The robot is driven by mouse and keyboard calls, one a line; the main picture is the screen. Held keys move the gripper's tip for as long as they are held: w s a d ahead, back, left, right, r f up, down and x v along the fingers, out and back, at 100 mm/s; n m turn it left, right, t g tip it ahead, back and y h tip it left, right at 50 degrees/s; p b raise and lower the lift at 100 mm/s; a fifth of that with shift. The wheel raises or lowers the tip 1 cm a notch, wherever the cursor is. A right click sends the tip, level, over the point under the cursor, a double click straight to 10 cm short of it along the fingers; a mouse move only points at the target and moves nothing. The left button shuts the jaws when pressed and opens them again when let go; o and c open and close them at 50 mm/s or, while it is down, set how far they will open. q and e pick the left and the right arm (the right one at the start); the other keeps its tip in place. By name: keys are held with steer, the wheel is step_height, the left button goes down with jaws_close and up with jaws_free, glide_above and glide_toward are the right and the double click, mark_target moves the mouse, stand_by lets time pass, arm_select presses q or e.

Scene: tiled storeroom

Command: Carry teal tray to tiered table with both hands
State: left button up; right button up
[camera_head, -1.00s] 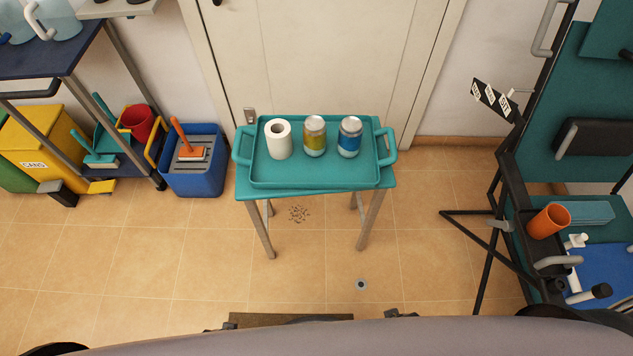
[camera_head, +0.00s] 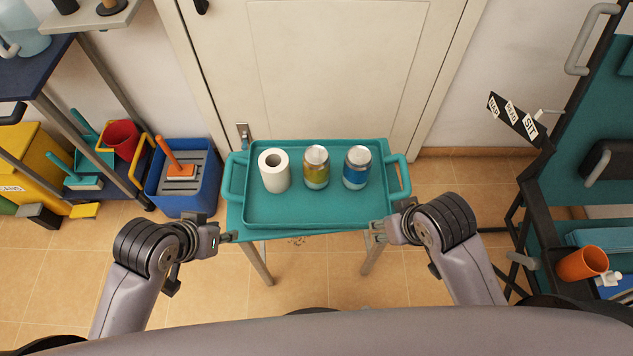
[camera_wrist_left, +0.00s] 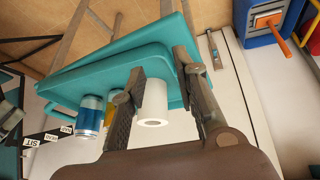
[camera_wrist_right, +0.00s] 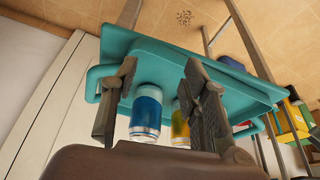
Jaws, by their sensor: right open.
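The teal tray (camera_head: 300,211) lies on a small teal table (camera_head: 237,222) against the door. It carries a white paper roll (camera_head: 275,172), a yellow can (camera_head: 316,170) and a blue can (camera_head: 357,170), all upright. My left gripper (camera_head: 230,237) is near the tray's front left side, apart from its left handle (camera_head: 231,178). In the left wrist view its fingers (camera_wrist_left: 158,66) are spread and empty. My right gripper (camera_head: 375,229) is near the tray's front right corner; its fingers (camera_wrist_right: 162,66) are open and empty. The right handle (camera_head: 402,178) is free.
A dark-blue-topped stand (camera_head: 25,80) with a lower shelf is at the left. A blue bucket (camera_head: 185,180) stands left of the small table. A teal and black frame with an orange cup (camera_head: 582,264) is at the right. The door (camera_head: 310,70) is close behind the tray.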

mark_target(224, 184)
arm_select(q)
steer(key=w+a+r+n, duration=0.2)
steer(key=w+a+r, duration=0.3)
steer(key=w+r, duration=0.3)
steer(key=shift+w, duration=0.9)
arm_select(e)
steer(key=w+d+r+m+h, duration=0.2)
steer(key=w+d+r, duration=0.3)
steer(key=w+r, duration=0.3)
steer(key=w+h, duration=0.1)
steer(key=w, duration=0.2)
steer(key=shift+r, duration=0.25)
arm_select(q)
steer(key=shift+f, duration=0.2)
arm_select(e)
steer(key=shift+w+a+f, duration=0.1)
steer(key=shift+a, duration=0.05)
arm_select(q)
steer(key=x, duration=1.7)
steer(key=shift+s+d+f, duration=0.2)
arm_select(e)
steer(key=x, duration=1.7)
steer(key=shift+w+d, duration=0.25)
steer(key=shift+d, duration=0.1)
